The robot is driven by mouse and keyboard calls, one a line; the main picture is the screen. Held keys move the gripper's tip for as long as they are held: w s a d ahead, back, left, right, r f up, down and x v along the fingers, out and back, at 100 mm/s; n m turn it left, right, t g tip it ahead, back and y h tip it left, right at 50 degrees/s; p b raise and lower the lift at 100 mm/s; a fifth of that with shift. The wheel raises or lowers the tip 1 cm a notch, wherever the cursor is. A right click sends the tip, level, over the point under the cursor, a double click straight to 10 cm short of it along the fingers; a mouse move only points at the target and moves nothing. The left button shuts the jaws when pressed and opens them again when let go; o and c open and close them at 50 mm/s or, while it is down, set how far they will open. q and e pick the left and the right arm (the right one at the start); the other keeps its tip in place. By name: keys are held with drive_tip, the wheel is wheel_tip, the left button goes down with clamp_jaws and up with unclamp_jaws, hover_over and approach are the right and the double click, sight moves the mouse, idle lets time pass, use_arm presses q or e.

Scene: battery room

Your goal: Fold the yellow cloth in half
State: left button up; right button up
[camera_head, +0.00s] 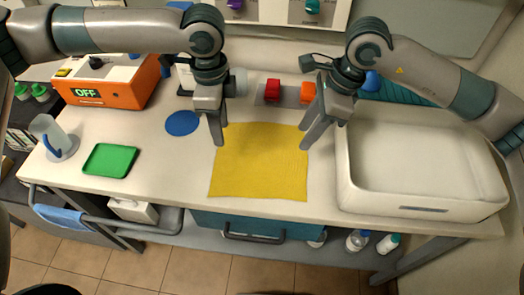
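The yellow cloth (258,165) lies flat and spread out, roughly square, in the middle of the worktop. My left gripper (217,138) points down at the cloth's far left corner. My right gripper (309,141) points down and to the left at its far right corner. Both fingertips overlap or border these corners in the picture, and I cannot tell whether they touch the cloth. The grippers partly hide the corners. The finger gaps are not clear, so I cannot tell whether either gripper is open or shut.
A white tray (420,210) stands close to the right of the cloth. A green tray (110,160), a blue disc (182,123) and an orange device (118,94) are to the left. Red (272,90) and orange (307,92) blocks sit behind. The worktop's front edge is near the cloth.

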sight(225, 156)
use_arm(q)
drive_tip(key=shift+s, duration=0.15)
use_arm(e)
drive_tip(key=shift+s, duration=0.15)
